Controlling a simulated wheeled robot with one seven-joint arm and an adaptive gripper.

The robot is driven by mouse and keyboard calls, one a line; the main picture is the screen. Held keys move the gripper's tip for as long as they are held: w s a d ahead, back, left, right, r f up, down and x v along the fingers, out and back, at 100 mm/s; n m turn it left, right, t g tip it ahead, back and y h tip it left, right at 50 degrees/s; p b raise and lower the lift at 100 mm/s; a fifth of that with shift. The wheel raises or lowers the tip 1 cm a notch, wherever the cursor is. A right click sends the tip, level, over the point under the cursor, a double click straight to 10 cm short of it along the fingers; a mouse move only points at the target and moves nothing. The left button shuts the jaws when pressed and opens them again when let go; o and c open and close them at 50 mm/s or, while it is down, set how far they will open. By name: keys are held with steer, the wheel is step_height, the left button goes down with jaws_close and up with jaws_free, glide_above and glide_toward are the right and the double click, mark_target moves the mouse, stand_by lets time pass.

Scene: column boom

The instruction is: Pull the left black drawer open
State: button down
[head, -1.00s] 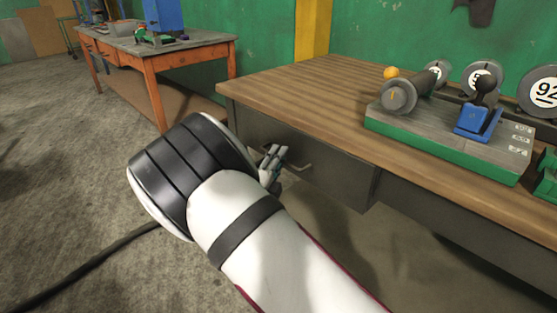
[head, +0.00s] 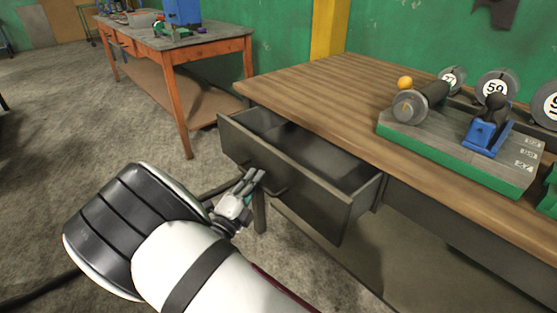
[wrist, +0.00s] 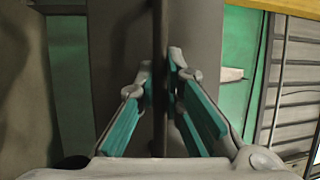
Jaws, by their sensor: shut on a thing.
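The left black drawer (head: 310,187) is pulled out from under the wooden workbench (head: 330,88), and its open inside shows in the head view. Its inside looks empty where visible. My gripper (head: 252,181) is at the drawer's front, at the handle (head: 279,194), which is partly hidden by my fingers. In the wrist view, my gripper (wrist: 162,95) has its two teal-padded fingers close together around a dark vertical bar, the handle (wrist: 160,40).
On the bench top stand a green-edged board (head: 455,150) with dumbbell weights, a blue clamp-like piece (head: 487,135) and an orange ball (head: 405,83). An orange-legged table (head: 178,45) is at the back left. Floor in front of the drawer is clear.

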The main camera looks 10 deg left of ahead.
steer(key=s+a+p, duration=0.1)
steer(key=s+a, duration=1.2)
steer(key=s, duration=0.4)
steer(key=shift+f, duration=0.1)
steer(key=c, duration=1.7)
jaws_free()
steer(key=shift+w, duration=0.1)
